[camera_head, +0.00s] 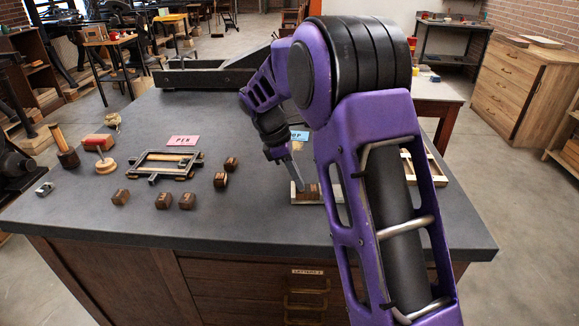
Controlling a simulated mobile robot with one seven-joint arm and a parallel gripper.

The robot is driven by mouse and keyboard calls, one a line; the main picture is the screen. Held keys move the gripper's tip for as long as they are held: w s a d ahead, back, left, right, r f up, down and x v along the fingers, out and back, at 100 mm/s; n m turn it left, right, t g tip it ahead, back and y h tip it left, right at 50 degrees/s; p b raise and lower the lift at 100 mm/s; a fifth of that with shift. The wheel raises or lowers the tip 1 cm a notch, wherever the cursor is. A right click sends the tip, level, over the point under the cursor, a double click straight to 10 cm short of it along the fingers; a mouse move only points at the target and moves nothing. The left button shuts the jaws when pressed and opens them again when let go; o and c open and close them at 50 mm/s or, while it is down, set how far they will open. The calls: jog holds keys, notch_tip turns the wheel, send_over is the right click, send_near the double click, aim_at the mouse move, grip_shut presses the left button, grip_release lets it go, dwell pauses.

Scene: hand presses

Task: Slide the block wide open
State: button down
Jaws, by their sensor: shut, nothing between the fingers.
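My gripper (297,184) is shut, its narrow fingers pointing down at a small metal-edged holder (296,201) near the middle of the dark table. Brown wooden blocks (312,190) stand in that holder. The fingertips are at or just above the left end of these blocks; I cannot tell whether they touch. Which block the task means is not clear from this view.
Several loose wooden blocks (187,201) lie left of the holder. A metal frame (165,164), a pink card (183,140) and a handled stamp (105,163) are farther left. A pale wooden tray (437,171) is partly hidden behind my arm. The front table edge is clear.

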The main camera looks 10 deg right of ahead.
aim_at(315, 188)
jog(key=shift+s+d+r, duration=0.1)
jog(key=shift+s+d, duration=0.05)
jog(key=shift+d, duration=0.8)
jog(key=shift+s+d, duration=0.1)
jog(key=shift+d, duration=0.8)
jog(key=shift+d+r, duration=0.1)
jog(key=shift+d, duration=0.25)
jog(key=d+p, duration=0.1)
jog(key=d, duration=0.2)
jog(key=s+d+p, duration=0.1)
jog(key=d, duration=0.2)
jog(key=d+p, duration=0.1)
jog(key=d, duration=0.2)
jog(key=shift+s, duration=0.15)
jog(key=shift+d, duration=0.3)
jog(key=shift+a, duration=0.1)
